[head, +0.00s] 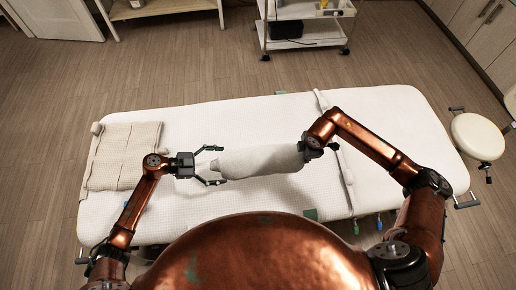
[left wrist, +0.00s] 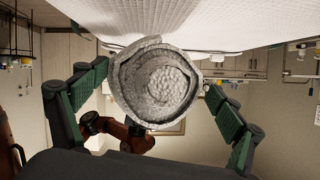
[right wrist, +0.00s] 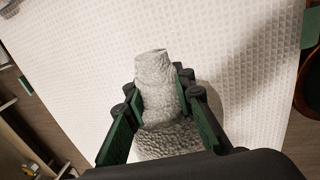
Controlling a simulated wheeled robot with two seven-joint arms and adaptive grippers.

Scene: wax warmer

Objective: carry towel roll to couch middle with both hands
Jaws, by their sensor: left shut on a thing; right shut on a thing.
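The towel roll (head: 260,160) is a pale, textured cylinder lying lengthwise across the middle of the white couch (head: 235,118). Its layered end faces the camera in the left wrist view (left wrist: 158,85). My left gripper (head: 221,165) has its fingers spread wide, with the tips at either side of the roll's left end. My right gripper (head: 305,147) is shut on the roll's right end; in the right wrist view its fingers flank the roll (right wrist: 157,85). A shadow falls on the couch beside the roll; I cannot tell how high the roll is.
A folded beige towel (head: 125,155) lies on the couch's left end. A pale strap (head: 340,160) crosses the couch right of the roll. A white trolley (head: 305,30) stands beyond the couch, and a round stool (head: 478,136) stands at its right.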

